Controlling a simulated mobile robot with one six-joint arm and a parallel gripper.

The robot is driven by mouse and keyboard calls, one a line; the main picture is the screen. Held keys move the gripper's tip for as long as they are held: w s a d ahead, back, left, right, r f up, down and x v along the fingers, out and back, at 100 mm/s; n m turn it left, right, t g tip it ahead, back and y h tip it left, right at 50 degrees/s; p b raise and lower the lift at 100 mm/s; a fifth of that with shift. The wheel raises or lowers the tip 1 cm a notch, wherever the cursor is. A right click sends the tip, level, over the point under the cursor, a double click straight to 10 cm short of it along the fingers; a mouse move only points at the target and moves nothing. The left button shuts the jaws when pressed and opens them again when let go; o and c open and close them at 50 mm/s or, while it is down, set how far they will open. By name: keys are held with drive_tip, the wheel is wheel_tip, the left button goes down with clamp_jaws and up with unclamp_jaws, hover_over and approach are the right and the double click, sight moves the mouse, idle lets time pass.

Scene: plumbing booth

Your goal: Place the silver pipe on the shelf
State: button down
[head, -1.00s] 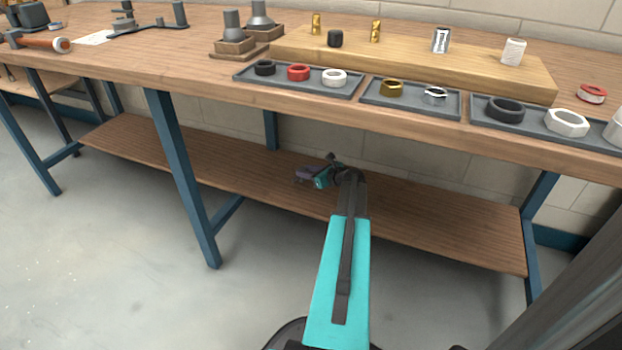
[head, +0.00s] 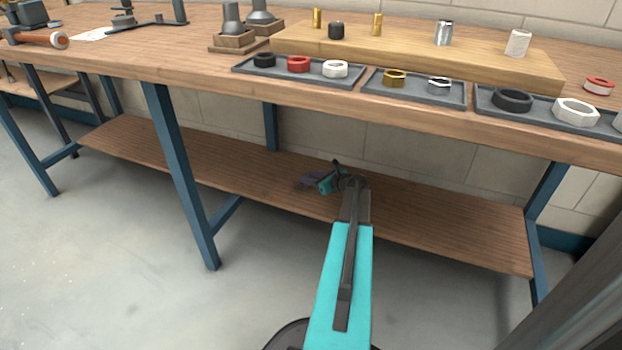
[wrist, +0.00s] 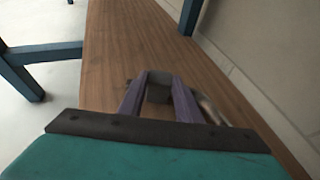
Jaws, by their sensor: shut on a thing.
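The wooden lower shelf (head: 440,223) runs under the workbench, and its planks fill the middle of the wrist view (wrist: 135,50). My gripper (head: 308,181) is low over this shelf, beneath the bench top. In the wrist view, my gripper's purple fingers (wrist: 158,90) are closed around a grey piece, which I take to be the silver pipe (wrist: 158,77). A pale, shiny length shows just outside the right finger. The fingers hide much of the held piece, and I cannot tell whether it touches the shelf.
The bench top above holds trays of rings (head: 310,78) and a raised board (head: 420,58) with small brass, black, silver and white cylinders. Blue legs (head: 180,175) stand at the shelf's sides. The shelf is otherwise bare. A wall (wrist: 245,50) lies behind it.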

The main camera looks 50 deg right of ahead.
drive_tip(key=shift+f, duration=0.15)
drive_tip(key=c, duration=1.3)
unclamp_jaws()
drive_tip(key=shift+s+r, duration=0.25)
drive_tip(key=shift+r, duration=0.1)
drive_tip(key=p+v, duration=0.4)
drive_tip(key=v, duration=0.7)
drive_tip(key=shift+s, duration=0.25)
drive_tip(key=shift+w+a, duration=0.1)
